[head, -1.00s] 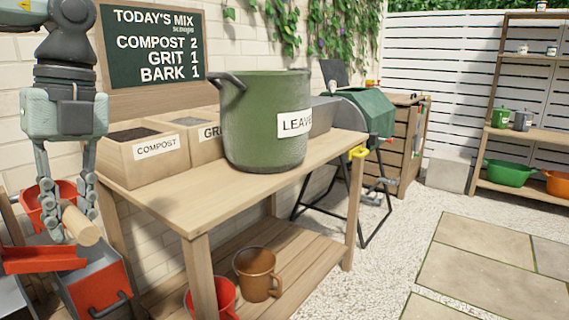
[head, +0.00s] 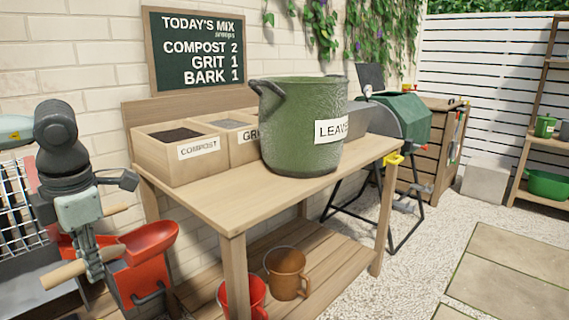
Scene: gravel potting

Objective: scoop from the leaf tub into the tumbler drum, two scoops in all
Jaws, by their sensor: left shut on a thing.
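The leaf tub (head: 285,125) is a large green pot with a "LEAVE…" label, upright on the wooden bench; its contents are hidden behind its wall. The green tumbler drum (head: 403,120) stands on a dark frame beyond the bench, partly hidden. My left gripper (head: 97,268) is at the lower left, shut on the wooden handle (head: 62,276) of a red scoop (head: 150,241). The scoop is left of the bench, well apart from the leaf tub. Whether it holds anything is not clear. My right gripper is not in view.
Open wooden bins labelled compost (head: 180,160) and grit (head: 243,145) stand left of the tub. Red and brown (head: 287,273) pots sit on the bench's lower shelf. A chalkboard (head: 198,48) hangs behind. The bench top's front right (head: 340,178) is clear.

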